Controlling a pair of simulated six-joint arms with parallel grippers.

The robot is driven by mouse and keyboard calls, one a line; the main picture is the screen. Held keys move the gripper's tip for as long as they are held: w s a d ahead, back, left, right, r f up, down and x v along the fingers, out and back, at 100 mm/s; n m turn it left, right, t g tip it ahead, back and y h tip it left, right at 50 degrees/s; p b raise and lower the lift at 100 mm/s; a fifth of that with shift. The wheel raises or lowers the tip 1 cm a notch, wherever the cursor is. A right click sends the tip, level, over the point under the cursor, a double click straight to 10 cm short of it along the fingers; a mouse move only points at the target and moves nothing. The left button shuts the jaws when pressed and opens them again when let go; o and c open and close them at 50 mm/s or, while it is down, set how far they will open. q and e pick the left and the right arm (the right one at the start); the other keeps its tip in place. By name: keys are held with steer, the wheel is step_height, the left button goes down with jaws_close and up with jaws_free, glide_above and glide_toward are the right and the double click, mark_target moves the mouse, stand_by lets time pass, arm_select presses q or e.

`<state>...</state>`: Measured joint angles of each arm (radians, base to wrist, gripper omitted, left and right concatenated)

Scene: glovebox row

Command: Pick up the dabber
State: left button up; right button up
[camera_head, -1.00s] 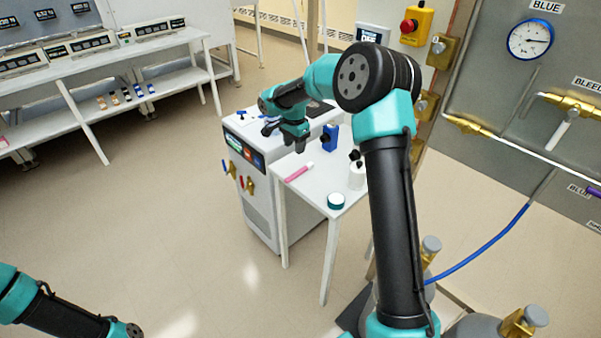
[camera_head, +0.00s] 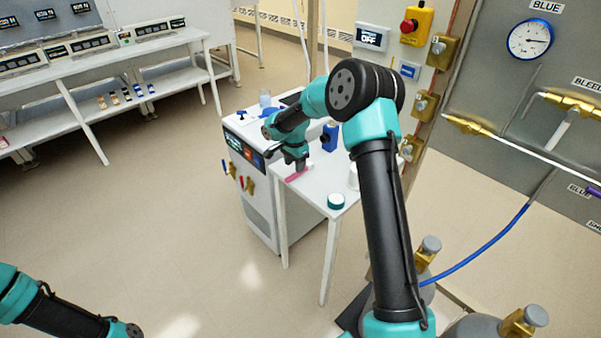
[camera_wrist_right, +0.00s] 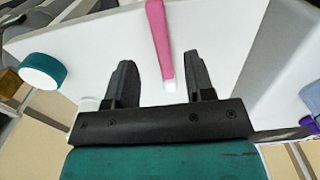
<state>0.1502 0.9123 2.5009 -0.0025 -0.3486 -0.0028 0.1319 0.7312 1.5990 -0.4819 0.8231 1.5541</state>
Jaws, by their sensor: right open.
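The dabber looks to be the pink stick (camera_head: 298,174) with a white tip, lying on the small white table (camera_head: 318,190). In the right wrist view the pink stick (camera_wrist_right: 160,45) points between the fingers, its white tip level with them. My right gripper (camera_wrist_right: 163,85) is open with nothing between its pads that it grips; in the head view the right gripper (camera_head: 299,166) is low over the stick and hides part of it. Whether a finger touches the stick cannot be told. Of my left arm only a link shows at lower left; its gripper is out of view.
A teal-rimmed round jar (camera_head: 336,201) stands near the table's front corner; it also shows in the right wrist view (camera_wrist_right: 43,71). A blue object (camera_head: 330,138) and a white container (camera_head: 354,176) stand behind. A white cabinet (camera_head: 262,205) adjoins the table at left.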

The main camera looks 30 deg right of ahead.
mark_target(294, 174)
steer(key=shift+w+a+f, duration=0.1)
steer(key=shift+f, duration=2.25)
steer(key=shift+c, duration=0.4)
jaws_close()
